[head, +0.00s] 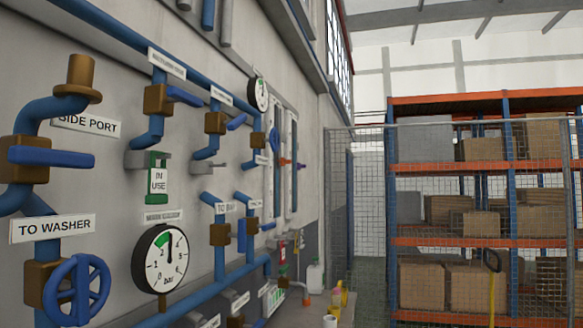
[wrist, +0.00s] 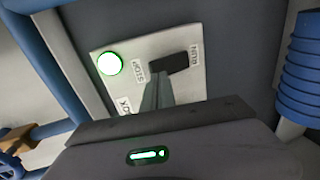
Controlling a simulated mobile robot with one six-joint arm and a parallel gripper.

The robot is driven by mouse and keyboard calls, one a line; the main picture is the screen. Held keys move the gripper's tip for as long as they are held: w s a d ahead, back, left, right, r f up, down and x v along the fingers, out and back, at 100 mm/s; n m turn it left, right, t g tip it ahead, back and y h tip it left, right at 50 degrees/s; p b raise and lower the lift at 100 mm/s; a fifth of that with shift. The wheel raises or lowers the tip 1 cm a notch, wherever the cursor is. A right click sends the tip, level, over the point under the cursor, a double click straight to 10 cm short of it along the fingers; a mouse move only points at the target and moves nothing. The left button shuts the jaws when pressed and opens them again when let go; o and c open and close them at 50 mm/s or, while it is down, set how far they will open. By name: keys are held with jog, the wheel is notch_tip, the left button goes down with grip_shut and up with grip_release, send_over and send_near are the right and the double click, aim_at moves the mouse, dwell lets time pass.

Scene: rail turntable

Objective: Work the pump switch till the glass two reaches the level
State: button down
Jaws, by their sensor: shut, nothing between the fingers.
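In the wrist view a light grey switch plate (wrist: 130,88) carries a black pump switch (wrist: 170,62) and a lit green lamp (wrist: 109,64). Labels lie on both sides of the switch, turned in this view and hard to read. My gripper (wrist: 161,82) is shut, with its narrow grey fingers at the black switch; I cannot tell if they touch it. In the head view two upright sight glasses (head: 283,175) stand on the wall, with an orange and a blue marker beside them. Which one is glass two, and the liquid levels, are too small to tell. My gripper is not in the head view.
Blue pipes, brass valves and a blue handwheel (head: 77,290) crowd the wall at left. A pressure gauge (head: 160,259) and a green "IN USE" tag (head: 158,178) hang there. A ribbed blue hose (wrist: 301,70) is right of the plate. A mesh fence (head: 455,220) fronts shelving.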

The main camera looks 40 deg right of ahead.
jog(key=v, duration=0.1)
jog(key=p+v, duration=0.1)
jog(key=v, duration=0.1)
jog(key=f+p+v, duration=0.1)
jog(key=v, duration=0.1)
jog(key=shift+s+d, duration=0.15)
dwell(1.3)
